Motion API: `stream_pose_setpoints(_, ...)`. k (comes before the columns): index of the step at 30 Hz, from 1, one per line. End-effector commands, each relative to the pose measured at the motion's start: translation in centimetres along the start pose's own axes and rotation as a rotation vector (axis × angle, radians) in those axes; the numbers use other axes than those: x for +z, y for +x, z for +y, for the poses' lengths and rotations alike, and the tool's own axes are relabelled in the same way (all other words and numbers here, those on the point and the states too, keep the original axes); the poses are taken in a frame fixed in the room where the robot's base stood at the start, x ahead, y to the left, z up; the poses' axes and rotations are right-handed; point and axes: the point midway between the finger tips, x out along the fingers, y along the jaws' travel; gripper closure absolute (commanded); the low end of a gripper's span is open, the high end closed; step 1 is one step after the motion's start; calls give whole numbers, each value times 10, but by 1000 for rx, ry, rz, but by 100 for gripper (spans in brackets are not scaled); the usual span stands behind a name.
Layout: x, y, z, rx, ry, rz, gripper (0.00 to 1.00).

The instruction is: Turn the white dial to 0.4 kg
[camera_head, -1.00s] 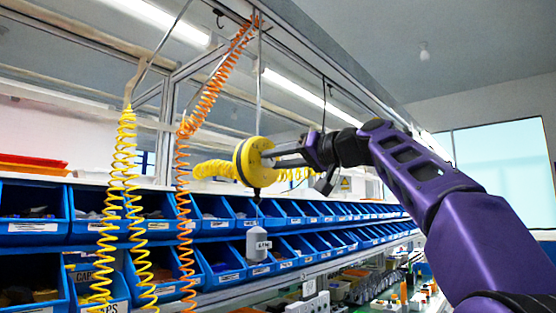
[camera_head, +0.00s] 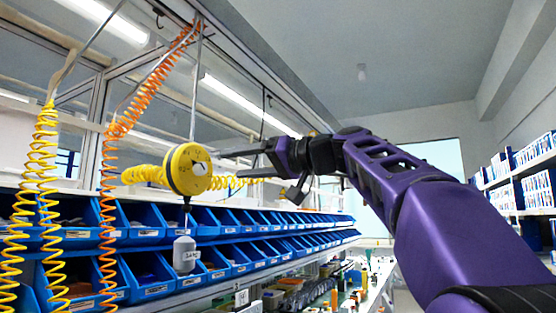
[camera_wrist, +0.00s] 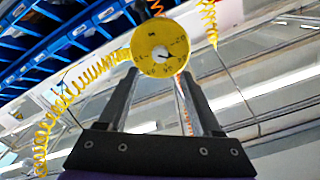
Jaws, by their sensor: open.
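The white dial (camera_head: 199,169) sits at the centre of a round yellow balancer housing (camera_head: 181,180) that hangs from an overhead rail. In the wrist view the yellow face (camera_wrist: 146,42) shows dark marks around the white dial (camera_wrist: 160,54), too small to read. A white weight (camera_head: 184,254) hangs below the housing. My gripper (camera_head: 215,163) is open, with its two fingers pointing at the dial face from the right. In the wrist view the fingertips (camera_wrist: 160,72) lie below the dial, on either side, apart from it. Nothing is between the fingers.
Coiled yellow hoses (camera_head: 42,190) and an orange coiled hose (camera_head: 107,200) hang left of the housing. Blue bins (camera_head: 143,222) line shelves behind and below. Shelves with white boxes (camera_head: 535,195) stand at the far right. The air around the dial face looks free.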

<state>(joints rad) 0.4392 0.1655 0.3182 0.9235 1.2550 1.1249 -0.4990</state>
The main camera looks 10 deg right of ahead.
Motion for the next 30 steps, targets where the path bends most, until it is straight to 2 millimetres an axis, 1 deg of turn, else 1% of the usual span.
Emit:
stream_pose_setpoints(1, -1, -14, 0, 6, -1, 3, 34)
stream_pose_setpoints(6, -1, -53, 0, 4, -1, 2, 34)
stream_pose_setpoints(9, 0, -70, 0, 3, -1, 3, 34)
stream_pose_setpoints(12, 0, -82, 0, 1, -1, 2, 34)
stream_pose_setpoints(15, 0, -89, 0, 1, -1, 1, 34)
stream_pose_setpoints(18, 0, -92, 0, -1, -1, 0, 34)
stream_pose_setpoints(30, 0, -92, 0, -1, -1, 0, 34)
